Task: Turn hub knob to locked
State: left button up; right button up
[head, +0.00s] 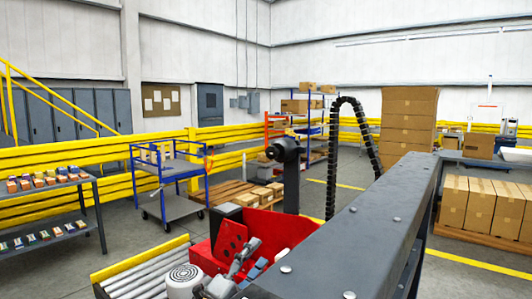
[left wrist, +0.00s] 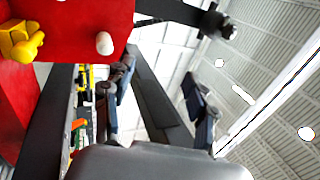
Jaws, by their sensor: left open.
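A yellow lobed knob (left wrist: 22,42) sits on a red panel (left wrist: 70,25) at the upper left of the left wrist view. I cannot tell whether it is the hub knob or how it is set. A pale rounded peg (left wrist: 104,43) sticks out of the same panel. In the head view the red machine housing (head: 282,232) stands at lower centre, and the knob cannot be made out there. My left gripper (head: 250,256) is in front of the red housing. My right gripper is not in view.
A long dark grey beam (head: 350,240) crosses the right foreground, close to my left gripper. A roller conveyor (head: 145,270) lies left of the red housing. A dark post (head: 290,175) and a black cable chain (head: 334,150) rise behind it. A blue cart (head: 168,180) stands farther back.

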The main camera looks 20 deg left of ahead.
pick_arm(q)
jog(key=s+d+r+m+g+h, duration=0.1)
jog(key=d+r+m+g+h, duration=0.15)
jog(key=r+m, duration=0.35)
jog(key=d+r+m+g+h, duration=0.1)
jog(key=r+m+g+h, duration=0.1)
jog(key=r+m+h, duration=0.3)
jog(key=a+r+m+y, duration=0.4)
jog(key=r+m+y, duration=0.1)
jog(key=r+m, duration=0.25)
jog(key=y+p, duration=0.4)
jog(key=p, duration=0.2)
send_near(270, 152)
jog(key=shift+n+t, duration=0.25)
jog(key=x, duration=0.7)
jog(key=shift+f, duration=0.1)
jog(key=shift+w+d+f, duration=0.1)
jog(key=shift+w+d, duration=0.1)
jog(key=shift+w, duration=0.45)
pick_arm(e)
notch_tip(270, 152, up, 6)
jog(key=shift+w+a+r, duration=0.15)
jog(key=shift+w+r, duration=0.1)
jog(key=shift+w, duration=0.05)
pick_arm(q)
jog(key=c, duration=1.1)
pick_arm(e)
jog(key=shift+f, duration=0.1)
